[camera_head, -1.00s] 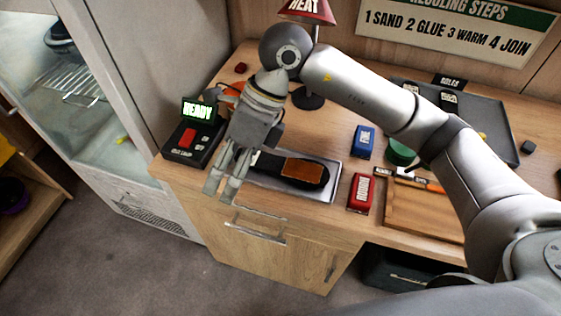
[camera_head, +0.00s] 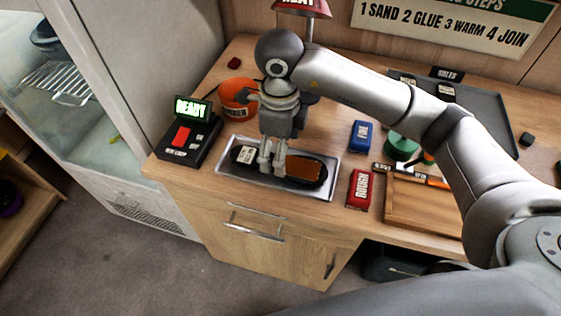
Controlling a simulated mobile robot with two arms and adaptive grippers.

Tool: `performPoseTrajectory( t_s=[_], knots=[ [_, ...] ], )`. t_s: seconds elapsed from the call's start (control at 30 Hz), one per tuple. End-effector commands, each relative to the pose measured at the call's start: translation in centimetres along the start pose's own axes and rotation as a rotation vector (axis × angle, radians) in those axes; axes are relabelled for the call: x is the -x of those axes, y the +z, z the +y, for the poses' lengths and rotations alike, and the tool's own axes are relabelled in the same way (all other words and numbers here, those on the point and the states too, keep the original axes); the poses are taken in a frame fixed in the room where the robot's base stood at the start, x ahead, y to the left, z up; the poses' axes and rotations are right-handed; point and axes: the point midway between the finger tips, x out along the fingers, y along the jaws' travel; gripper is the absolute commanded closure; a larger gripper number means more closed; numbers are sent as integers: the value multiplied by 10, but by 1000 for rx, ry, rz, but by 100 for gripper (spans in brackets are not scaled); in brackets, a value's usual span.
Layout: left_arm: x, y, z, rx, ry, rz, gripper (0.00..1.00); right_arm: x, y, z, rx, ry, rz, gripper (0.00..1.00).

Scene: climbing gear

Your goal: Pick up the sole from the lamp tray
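The sole (camera_head: 307,172) is dark with an orange-brown patch and a pale label at its left end. It lies flat in the metal lamp tray (camera_head: 333,163) near the desk's front edge. My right gripper (camera_head: 272,169), on the arm from the right, points down over the middle of the sole and hides part of it. Its fingers look close together, but I cannot tell whether they touch or grip the sole. My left gripper is not in view.
A timer box (camera_head: 190,137) reading READY and an orange bucket (camera_head: 238,98) stand left of the tray. Blue (camera_head: 361,136) and red (camera_head: 359,188) blocks and a wooden board (camera_head: 425,205) are to its right. The red HEAT lamp (camera_head: 303,8) is behind.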

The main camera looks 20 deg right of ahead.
Motion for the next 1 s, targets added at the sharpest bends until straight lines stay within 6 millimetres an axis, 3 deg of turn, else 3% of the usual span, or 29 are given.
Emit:
performPoseTrajectory(
  t_s=[0.13,0.3,0.57,1.0],
  knots=[
    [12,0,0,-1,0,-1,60,-21,-2,-2,-2,5,4,19],
    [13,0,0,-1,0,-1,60,-40,-1,-2,0,2,2,19],
    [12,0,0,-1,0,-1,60,-42,-1,-3,0,1,0,20],
    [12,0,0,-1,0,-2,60,-41,0,-3,0,1,-1,74]
  ],
)
